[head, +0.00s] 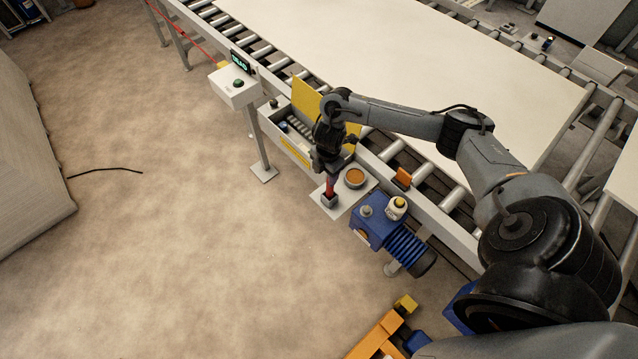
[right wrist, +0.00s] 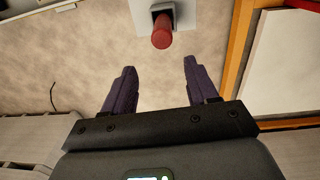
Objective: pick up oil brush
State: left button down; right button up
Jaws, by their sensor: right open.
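The oil brush (head: 329,188) shows as a red handle standing in a small grey square holder (head: 329,200) on a light plate beside the conveyor. In the right wrist view the red handle (right wrist: 162,31) is seen end on, at the top of the picture, with the holder around its lower part. Its bristles are hidden. My right gripper (head: 327,168) is just over the handle in the head view. In the right wrist view its two dark fingers (right wrist: 157,82) are spread wide with nothing between them; the handle lies beyond their tips. My left gripper is not in view.
An orange-filled bowl (head: 355,177) stands right of the holder. A parts box (head: 290,128) with a raised yellow lid is behind left. The floor at left is mostly clear.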

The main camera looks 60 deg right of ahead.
aim_at(330, 191)
jog(key=shift+s+d+r, duration=0.15)
jog(key=shift+d+r, duration=0.55)
jog(key=shift+r, duration=0.1)
jog(key=shift+s+d+f+g, duration=0.1)
jog(key=shift+d+f+g, duration=0.1)
jog(key=shift+g, duration=0.1)
jog(key=shift+s+d+f+b, duration=0.1)
jog(key=shift+f+b, duration=0.1)
jog(key=shift+f, duration=2.3)
jog(key=shift+s+f+b, duration=0.1)
jog(key=shift+f+b, duration=0.1)
jog(key=shift+f, duration=2.25)
grip_shut()
jog(key=shift+r, duration=0.15)
